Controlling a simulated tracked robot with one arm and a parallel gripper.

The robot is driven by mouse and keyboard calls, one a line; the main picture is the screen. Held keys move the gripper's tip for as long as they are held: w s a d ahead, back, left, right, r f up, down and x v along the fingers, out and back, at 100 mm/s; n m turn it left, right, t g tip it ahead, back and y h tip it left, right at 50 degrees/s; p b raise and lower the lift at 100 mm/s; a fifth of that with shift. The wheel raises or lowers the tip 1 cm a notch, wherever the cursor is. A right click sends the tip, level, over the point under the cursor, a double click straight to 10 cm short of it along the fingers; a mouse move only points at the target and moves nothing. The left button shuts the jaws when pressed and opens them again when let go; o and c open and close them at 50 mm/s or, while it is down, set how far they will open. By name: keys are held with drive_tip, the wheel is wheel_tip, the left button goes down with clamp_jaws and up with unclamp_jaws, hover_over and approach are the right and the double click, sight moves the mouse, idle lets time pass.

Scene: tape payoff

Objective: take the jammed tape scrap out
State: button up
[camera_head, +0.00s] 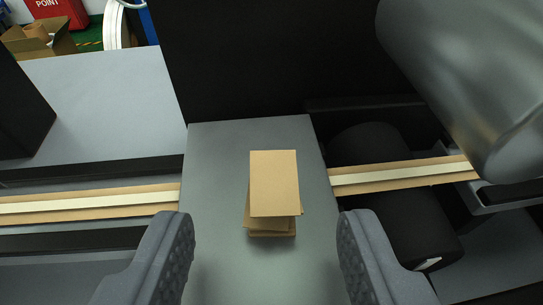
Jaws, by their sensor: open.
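The tape scrap (273,183) is a crumpled, folded stack of tan pieces on a grey plate (220,255) in the middle of the view. Its layers are slightly askew, with lower ones showing at the front edge. My gripper (266,250) is open, with one grey ribbed finger at the lower left and one at the lower right. The scrap lies between and beyond the fingertips, and neither finger appears to touch it. Tan tape with a pale centre stripe runs to the plate from the left (90,203) and from the right (400,176).
A large metallic cylinder (465,75) overhangs at the upper right. A black roller (385,170) sits under the right tape. A dark upright panel (265,60) stands behind the plate. A black block (20,115) is at the left edge. A cardboard box (40,42) is at the far upper left.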

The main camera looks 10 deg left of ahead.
sight(274, 203)
drive_tip(key=shift+r+x, duration=0.15)
drive_tip(key=shift+x, duration=1.15)
drive_tip(key=shift+r+x, duration=0.15)
drive_tip(key=shift+x, duration=1.15)
drive_tip(key=shift+w, duration=0.15)
drive_tip(key=shift+d, duration=0.1)
clamp_jaws()
